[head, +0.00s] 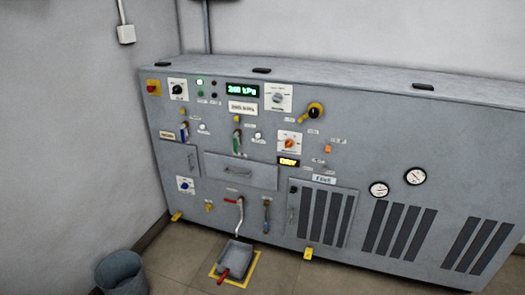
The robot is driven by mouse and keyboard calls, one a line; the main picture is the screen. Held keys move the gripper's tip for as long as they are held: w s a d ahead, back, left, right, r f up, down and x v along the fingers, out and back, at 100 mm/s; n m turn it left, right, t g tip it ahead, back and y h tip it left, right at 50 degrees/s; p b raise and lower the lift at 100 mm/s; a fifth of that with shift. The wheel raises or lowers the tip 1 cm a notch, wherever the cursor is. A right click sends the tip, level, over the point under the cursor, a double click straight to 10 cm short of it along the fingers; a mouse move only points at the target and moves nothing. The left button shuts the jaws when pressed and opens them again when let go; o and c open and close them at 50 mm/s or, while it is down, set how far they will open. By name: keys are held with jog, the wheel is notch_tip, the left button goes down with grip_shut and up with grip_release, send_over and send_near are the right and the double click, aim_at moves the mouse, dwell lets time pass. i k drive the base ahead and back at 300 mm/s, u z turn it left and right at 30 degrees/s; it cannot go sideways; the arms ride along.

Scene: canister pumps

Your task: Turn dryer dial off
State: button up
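A grey machine cabinet (350,148) stands against the back wall, its front panel facing me. An orange dial (289,143) on a white plate sits near the middle of the panel. Just below it is a lit amber display (288,161) that seems to read "DRY". I take this orange dial to be the dryer dial; its plate lettering is too small to read, and I cannot tell which mark it points to. Nothing covers the dial. My gripper is not in view.
Nearby are a grey dial (278,98), a black-and-yellow knob (315,110) and a green display (242,90). Floor right of the tray looks clear.

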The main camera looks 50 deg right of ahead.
aim_at(289, 143)
jog(key=z, duration=1.1)
jog(key=k, duration=0.1)
jog(key=u, duration=2.25)
jog(key=k, duration=1.35)
jog(key=z, duration=0.3)
jog(key=i, duration=0.35)
jog(key=z, duration=0.65)
jog(key=i, duration=1.25)
jog(key=u, duration=0.05)
